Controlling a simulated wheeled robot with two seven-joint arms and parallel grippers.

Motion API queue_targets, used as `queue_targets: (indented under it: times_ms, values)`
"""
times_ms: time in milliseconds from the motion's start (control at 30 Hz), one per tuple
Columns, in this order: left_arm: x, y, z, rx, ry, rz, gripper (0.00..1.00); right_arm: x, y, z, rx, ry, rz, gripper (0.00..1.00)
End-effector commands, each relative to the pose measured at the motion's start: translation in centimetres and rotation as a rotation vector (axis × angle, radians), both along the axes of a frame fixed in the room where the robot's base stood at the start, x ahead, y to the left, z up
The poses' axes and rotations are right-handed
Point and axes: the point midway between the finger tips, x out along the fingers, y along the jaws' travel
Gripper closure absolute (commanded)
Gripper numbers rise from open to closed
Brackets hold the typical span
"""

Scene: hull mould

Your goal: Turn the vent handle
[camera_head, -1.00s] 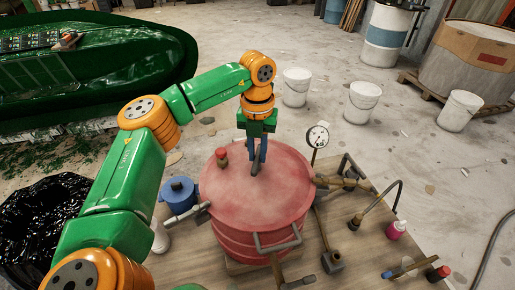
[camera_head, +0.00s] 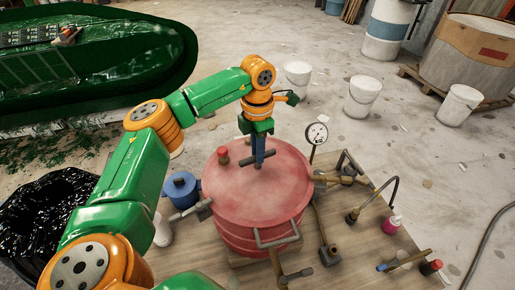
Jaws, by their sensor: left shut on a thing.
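The vent handle (camera_head: 246,161) is a short dark bar on top of the red pot lid (camera_head: 285,190). My left gripper (camera_head: 258,155) comes down from above with its blue fingers shut on the middle of the handle. The bar lies nearly across the picture, its right end slightly higher. The fingertips and the handle's stem are partly hidden. My right gripper is not in view.
A red-capped fitting (camera_head: 223,155) stands on the lid left of the handle. A round gauge (camera_head: 317,133) rises behind the pot. A blue pot (camera_head: 181,188) and a pink bottle (camera_head: 391,224) stand on the wooden table (camera_head: 350,262).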

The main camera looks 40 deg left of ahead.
Motion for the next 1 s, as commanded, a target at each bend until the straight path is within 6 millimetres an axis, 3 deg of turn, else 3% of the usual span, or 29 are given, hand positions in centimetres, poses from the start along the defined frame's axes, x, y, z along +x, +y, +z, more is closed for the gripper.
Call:
queue_targets:
  times_ms: [400,1000]
  values:
    - [-0.02,-0.04,-0.03,0.0,0.001,-0.195,1.0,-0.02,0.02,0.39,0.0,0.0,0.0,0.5]
    - [-0.02,-0.04,-0.07,0.0,0.001,-0.231,1.0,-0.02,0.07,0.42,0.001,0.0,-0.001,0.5]
